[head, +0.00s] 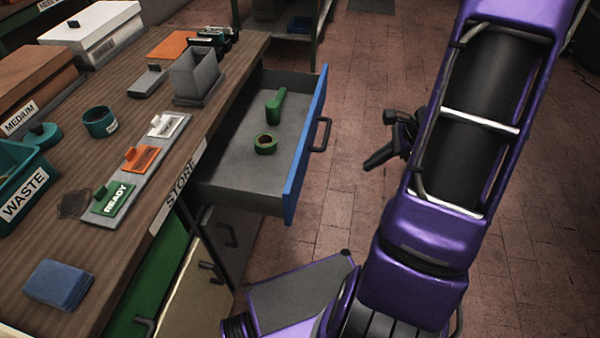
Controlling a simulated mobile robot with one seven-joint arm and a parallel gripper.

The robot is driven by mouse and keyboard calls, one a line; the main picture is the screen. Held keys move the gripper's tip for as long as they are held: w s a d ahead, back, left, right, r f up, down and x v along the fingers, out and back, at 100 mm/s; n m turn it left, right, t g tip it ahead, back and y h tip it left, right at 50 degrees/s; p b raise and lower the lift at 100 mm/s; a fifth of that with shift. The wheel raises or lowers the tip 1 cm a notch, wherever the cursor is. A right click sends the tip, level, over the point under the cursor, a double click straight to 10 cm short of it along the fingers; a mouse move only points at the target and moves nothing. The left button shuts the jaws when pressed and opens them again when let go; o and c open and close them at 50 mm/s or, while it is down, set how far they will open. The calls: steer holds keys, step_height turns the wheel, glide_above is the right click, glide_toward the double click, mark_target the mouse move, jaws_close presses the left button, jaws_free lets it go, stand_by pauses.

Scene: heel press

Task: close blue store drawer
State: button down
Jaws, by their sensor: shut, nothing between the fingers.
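The blue store drawer (306,150) is pulled out from under the wooden bench, to the right of the STORE label (178,187). Its blue front carries a dark handle (320,134). Inside the grey drawer lie a green cylinder-like piece (275,105) and a green ring (265,144). My gripper (368,165) is shut and empty. It hangs to the right of the drawer front, apart from the handle, with a gap of floor showing between them. My purple arm fills the right side of the view.
The wooden bench (130,200) holds a WASTE bin (25,190), a grey open box (195,75), tagged plates including READY (113,198), and a blue cloth-like block (58,285). Other handles (228,236) sit below the drawer. Brick floor (345,95) beyond the drawer front is clear.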

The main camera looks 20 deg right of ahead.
steer(key=s+a+m+t+y, duration=0.1)
steer(key=a+y, duration=0.1)
steer(key=a, duration=0.3)
steer(key=b, duration=0.2)
glide_toward(299, 185)
step_height(299, 185, down, 4)
steer(key=a, duration=0.2)
steer(key=shift+w+a+f, duration=0.1)
steer(key=shift+w+a, duration=0.65)
steer(key=shift+w, duration=0.1)
steer(key=shift+w, duration=0.1)
